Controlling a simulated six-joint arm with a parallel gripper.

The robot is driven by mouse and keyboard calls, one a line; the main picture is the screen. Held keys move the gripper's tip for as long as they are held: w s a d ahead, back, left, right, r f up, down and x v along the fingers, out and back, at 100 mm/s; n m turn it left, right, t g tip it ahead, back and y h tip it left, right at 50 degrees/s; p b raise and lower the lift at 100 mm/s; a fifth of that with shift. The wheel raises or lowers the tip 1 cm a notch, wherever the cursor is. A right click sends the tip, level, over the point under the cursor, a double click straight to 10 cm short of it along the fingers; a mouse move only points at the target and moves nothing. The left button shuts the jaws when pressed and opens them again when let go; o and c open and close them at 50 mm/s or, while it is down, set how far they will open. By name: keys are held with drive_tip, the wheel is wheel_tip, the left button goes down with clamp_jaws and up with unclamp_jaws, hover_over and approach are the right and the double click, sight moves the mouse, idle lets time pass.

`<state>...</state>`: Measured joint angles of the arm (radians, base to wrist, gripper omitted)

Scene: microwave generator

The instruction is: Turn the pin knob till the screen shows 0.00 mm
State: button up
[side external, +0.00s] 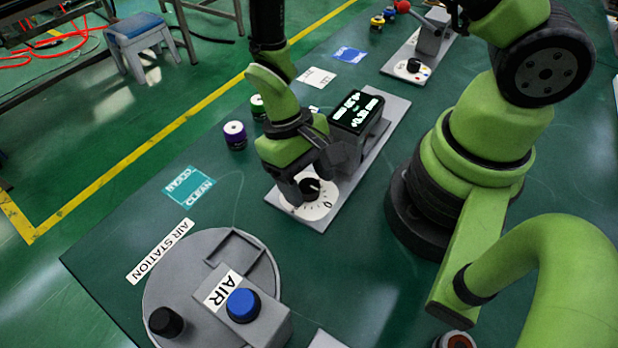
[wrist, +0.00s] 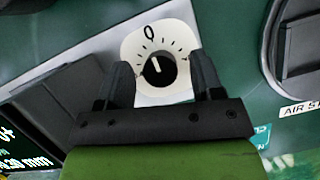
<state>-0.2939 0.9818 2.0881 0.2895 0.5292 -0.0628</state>
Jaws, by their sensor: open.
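The black pin knob (side external: 309,187) stands on a white dial plate (side external: 318,211) with tick marks and a 0. In the wrist view the knob (wrist: 159,72) has a white pointer line tilted slightly left of straight up, roughly toward the 0. The screen (side external: 357,110) is lit with pale green text on a grey housing.
A round grey air station (side external: 190,268) with a blue AIR button (side external: 243,305) and a black knob (side external: 166,322) is at front left. A purple-and-white container (side external: 235,135) stands left of the screen. Another panel with a small knob (side external: 413,66) lies behind. The table around the CLEAN label (side external: 189,187) is clear.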

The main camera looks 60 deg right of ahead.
drive_tip(key=shift+s+f, duration=0.1)
drive_tip(key=shift+f, duration=0.1)
drive_tip(key=c, duration=0.9)
drive_tip(key=shift+m+y, duration=0.6)
drive_tip(key=shift+m, duration=1)
drive_tip(key=o, duration=0.9)
